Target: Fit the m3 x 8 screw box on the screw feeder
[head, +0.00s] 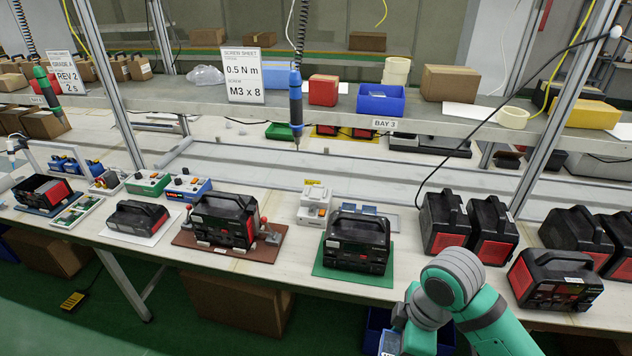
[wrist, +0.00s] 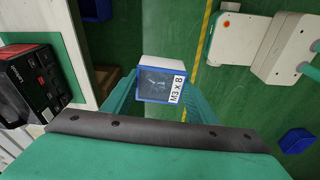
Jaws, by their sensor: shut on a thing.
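Green floor lies below the box. A white device that looks like the screw feeder (head: 314,207) stands on the bench, behind and left of the power station (head: 357,243) on the green mat.
A sign (head: 243,75) on the shelf reads 0.5 N m and M3 x 8. A screwdriver (head: 296,103) hangs above the bench. Several black-and-red power stations (head: 492,231) stand at the right. A black cable (head: 470,145) arcs down to the bench.

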